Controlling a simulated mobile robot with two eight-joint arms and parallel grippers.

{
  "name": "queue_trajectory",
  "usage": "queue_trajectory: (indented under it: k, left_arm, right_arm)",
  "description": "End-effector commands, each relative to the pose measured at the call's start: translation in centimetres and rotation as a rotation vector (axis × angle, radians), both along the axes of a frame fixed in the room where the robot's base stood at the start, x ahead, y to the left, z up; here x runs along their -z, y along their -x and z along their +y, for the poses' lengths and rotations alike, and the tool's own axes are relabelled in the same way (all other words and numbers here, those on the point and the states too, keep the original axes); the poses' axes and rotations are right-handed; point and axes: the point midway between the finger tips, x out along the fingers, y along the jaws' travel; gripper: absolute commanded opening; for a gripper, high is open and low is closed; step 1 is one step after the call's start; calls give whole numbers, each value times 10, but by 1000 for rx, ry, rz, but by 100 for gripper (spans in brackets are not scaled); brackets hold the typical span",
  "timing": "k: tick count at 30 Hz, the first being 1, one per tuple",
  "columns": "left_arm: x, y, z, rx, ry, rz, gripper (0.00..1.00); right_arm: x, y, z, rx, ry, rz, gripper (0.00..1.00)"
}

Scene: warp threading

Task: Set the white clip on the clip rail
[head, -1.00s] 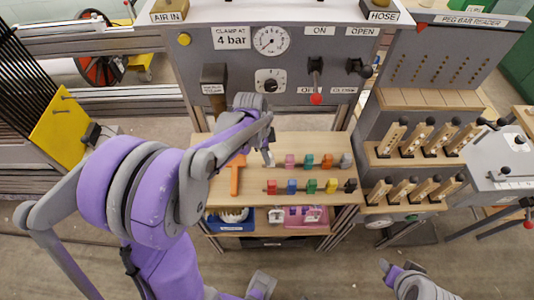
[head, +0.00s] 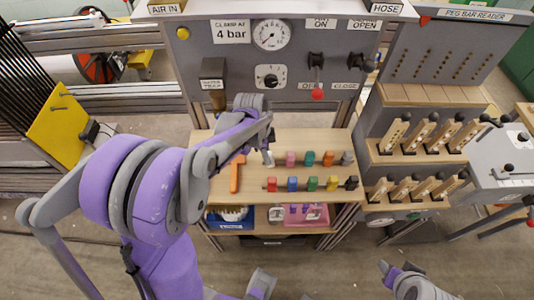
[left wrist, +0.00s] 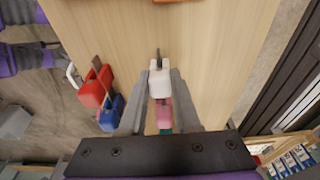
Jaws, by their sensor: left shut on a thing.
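The white clip (left wrist: 160,82) is between the two fingers of my left gripper (left wrist: 160,88) in the left wrist view. The gripper is shut on it. In the head view the left gripper (head: 267,155) is over the wooden bench top at the left end of the back row of clips. The white clip (head: 269,159) shows small under it. The clip is in line with the pink clip (left wrist: 163,114) and the teal clip behind it. A dark rod end shows just beyond the white clip. I cannot tell whether the clip touches the rail.
A front row holds red (head: 271,184), blue, green, yellow and black clips. An orange T-shaped tool (head: 235,175) lies left of the rows. A grey panel with a gauge (head: 271,34) stands behind. Blue (head: 230,220) and pink trays are on the shelf below.

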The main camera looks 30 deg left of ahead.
Motion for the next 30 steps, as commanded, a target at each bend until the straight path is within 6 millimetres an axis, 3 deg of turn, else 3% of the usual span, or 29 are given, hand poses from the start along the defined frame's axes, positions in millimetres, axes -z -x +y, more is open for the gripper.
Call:
queue_trajectory:
  k: [2,3,9,20,30]
  left_arm:
    - [0,0,0,0,0,0,0]
    - [0,0,0,0,0,0,32]
    - [0,0,0,0,0,0,66]
    - [-6,1,1,0,0,0,66]
    - [-68,7,10,-1,0,0,66]
  right_arm:
    - [0,0,0,0,0,0,50]
    - [0,0,0,0,0,0,50]
    - [0,0,0,0,0,0,50]
    - [-1,0,0,0,0,0,50]
    - [-10,-2,0,0,0,-4,50]
